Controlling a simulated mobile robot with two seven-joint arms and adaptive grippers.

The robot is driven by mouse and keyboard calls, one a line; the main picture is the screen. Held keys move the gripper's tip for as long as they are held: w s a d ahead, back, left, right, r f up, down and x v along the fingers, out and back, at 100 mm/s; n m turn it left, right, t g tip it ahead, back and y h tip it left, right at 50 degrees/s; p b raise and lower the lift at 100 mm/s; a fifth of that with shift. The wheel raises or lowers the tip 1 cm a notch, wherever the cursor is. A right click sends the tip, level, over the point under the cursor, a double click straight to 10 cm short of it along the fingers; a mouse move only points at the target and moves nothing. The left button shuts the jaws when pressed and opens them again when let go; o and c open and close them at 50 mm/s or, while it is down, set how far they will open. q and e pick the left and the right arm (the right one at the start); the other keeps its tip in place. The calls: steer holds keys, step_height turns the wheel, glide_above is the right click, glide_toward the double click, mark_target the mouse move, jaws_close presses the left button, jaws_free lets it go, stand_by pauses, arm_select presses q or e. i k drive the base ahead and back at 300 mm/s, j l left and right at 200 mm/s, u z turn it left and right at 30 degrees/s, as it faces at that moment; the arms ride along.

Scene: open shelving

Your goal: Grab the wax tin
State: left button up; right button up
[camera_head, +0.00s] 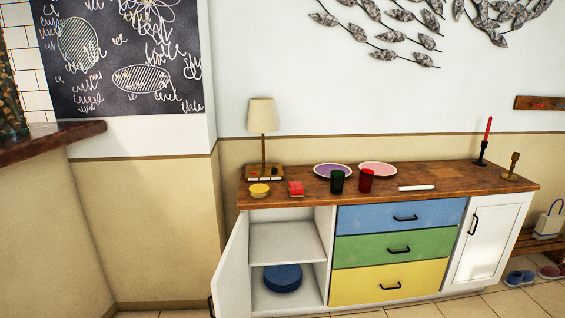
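A small round yellow tin-like item (259,191) sits on the left front of the wooden sideboard top (440,179); it looks like the wax tin, but no label can be read. A larger round blue item (283,277) lies on the lower level inside the sideboard's open left compartment. Neither of my grippers is in view.
Candle holders stand right. The left cabinet door (232,272) is open, projecting forward. The upper shelf (285,243) is empty.

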mark_target(259, 190)
steer(key=i+j+z, duration=0.15)
steer(key=j, duration=0.25)
steer(key=i+j+z, duration=0.1)
steer(key=i+j, duration=0.15)
steer(key=j, duration=0.2)
steer(key=i+j+z, duration=0.15)
steer(key=j, duration=0.25)
steer(key=i+j+z, duration=0.15)
steer(key=j, duration=0.3)
steer(key=i+j+z, duration=0.1)
steer(key=j, duration=0.4)
steer(key=i+j+z, duration=0.15)
steer(key=j, duration=0.3)
steer(key=k+l, duration=0.1)
steer(key=l, duration=0.25)
steer(key=k+l+u, duration=0.1)
steer(key=l, duration=0.2)
steer(key=k+l, duration=0.1)
steer(key=l, duration=0.25)
steer(key=i+l+u, duration=0.1)
steer(key=l, duration=0.4)
steer(key=l+u, duration=0.1)
steer(key=l, duration=0.35)
